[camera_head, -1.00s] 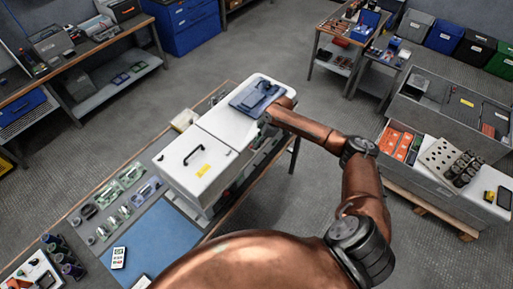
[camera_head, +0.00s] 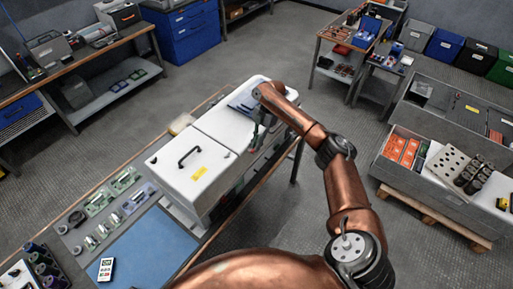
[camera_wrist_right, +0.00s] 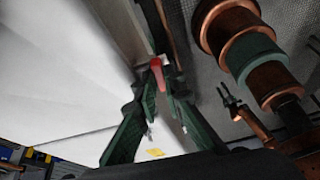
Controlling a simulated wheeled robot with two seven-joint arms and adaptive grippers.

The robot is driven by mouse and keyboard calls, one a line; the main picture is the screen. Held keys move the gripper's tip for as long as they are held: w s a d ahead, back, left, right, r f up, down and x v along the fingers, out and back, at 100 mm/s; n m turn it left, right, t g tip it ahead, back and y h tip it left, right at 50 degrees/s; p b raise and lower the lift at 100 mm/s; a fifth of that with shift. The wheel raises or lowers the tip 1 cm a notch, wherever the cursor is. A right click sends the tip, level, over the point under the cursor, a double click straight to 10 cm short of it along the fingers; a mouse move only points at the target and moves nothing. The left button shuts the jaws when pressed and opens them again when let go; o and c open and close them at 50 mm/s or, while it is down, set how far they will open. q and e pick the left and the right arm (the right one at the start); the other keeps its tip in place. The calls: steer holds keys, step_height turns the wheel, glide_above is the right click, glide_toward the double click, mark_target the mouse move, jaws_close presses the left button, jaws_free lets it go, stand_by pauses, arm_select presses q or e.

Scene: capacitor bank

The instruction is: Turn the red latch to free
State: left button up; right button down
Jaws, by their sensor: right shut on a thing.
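The red latch (camera_wrist_right: 157,74) shows in the right wrist view, small and upright at the edge of a white surface. My right gripper (camera_wrist_right: 159,88) has its two green fingers closing in on it from both sides, and it is shut on the latch. In the head view my right gripper (camera_head: 257,141) hangs at the right side of the white cabinet (camera_head: 186,172). My left gripper is not in view.
The cabinet has a black handle (camera_head: 189,154) and a yellow label on top. It stands on a workbench with a blue mat (camera_head: 150,250) and several small parts. A grey bin (camera_head: 440,190) stands at the right. Bare floor (camera_head: 270,210) lies between.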

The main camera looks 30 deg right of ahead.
steer(key=shift+n, duration=0.3)
stand_by(0.4)
steer(key=c, duration=2)
jaws_free()
steer(key=shift+v, duration=4.05)
steer(key=shift+f, duration=0.1)
